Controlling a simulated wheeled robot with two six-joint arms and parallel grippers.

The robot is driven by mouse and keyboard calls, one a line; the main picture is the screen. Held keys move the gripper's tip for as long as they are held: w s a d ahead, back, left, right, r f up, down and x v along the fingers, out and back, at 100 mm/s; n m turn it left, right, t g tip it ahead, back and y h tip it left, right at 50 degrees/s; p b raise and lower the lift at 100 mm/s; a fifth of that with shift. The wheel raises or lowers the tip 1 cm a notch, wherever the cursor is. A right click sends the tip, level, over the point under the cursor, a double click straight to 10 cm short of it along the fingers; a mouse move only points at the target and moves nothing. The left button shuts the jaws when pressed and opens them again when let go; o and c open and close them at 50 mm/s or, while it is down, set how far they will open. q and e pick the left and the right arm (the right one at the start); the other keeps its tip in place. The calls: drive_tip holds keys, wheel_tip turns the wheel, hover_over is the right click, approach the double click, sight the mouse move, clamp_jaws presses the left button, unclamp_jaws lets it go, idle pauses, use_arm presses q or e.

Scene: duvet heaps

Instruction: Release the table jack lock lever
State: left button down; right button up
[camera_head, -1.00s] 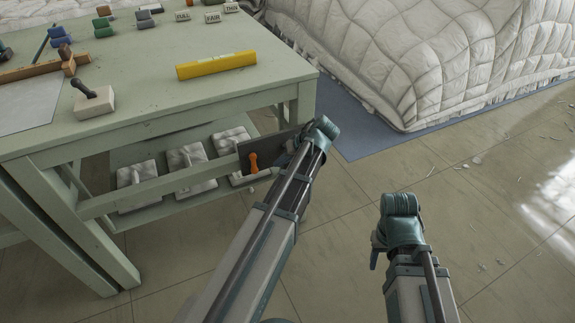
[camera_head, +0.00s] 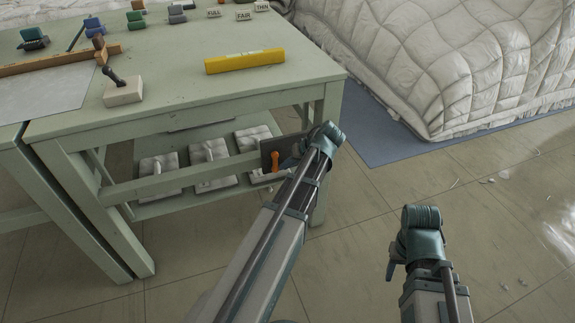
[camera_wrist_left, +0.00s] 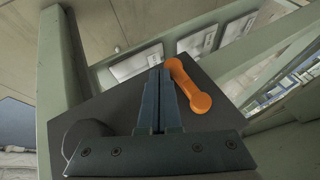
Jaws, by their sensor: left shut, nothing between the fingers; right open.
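The orange lock lever (camera_head: 275,161) sits on a dark plate (camera_head: 268,146) at the right front leg of the green table. It stands roughly upright in the head view. In the left wrist view the orange lever (camera_wrist_left: 187,86) lies just right of my left gripper (camera_wrist_left: 158,74), whose fingers are shut together with nothing between them. The fingers are very close beside the lever; I cannot tell if they touch it. In the head view my left gripper (camera_head: 290,158) is partly hidden behind its own wrist. My right gripper (camera_head: 393,268) is open, low over the floor, away from the table.
The green table (camera_head: 180,85) carries a yellow bar (camera_head: 245,61), a stamp-like block (camera_head: 123,92) and small coloured pieces. White pads (camera_head: 209,163) lie on its lower shelf. A quilted duvet heap (camera_head: 450,60) rests on a blue mat (camera_head: 375,135).

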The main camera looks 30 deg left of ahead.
use_arm(q)
drive_tip(key=shift+f+b, duration=0.15)
drive_tip(key=shift+b, duration=0.15)
use_arm(e)
drive_tip(key=shift+f, duration=0.4)
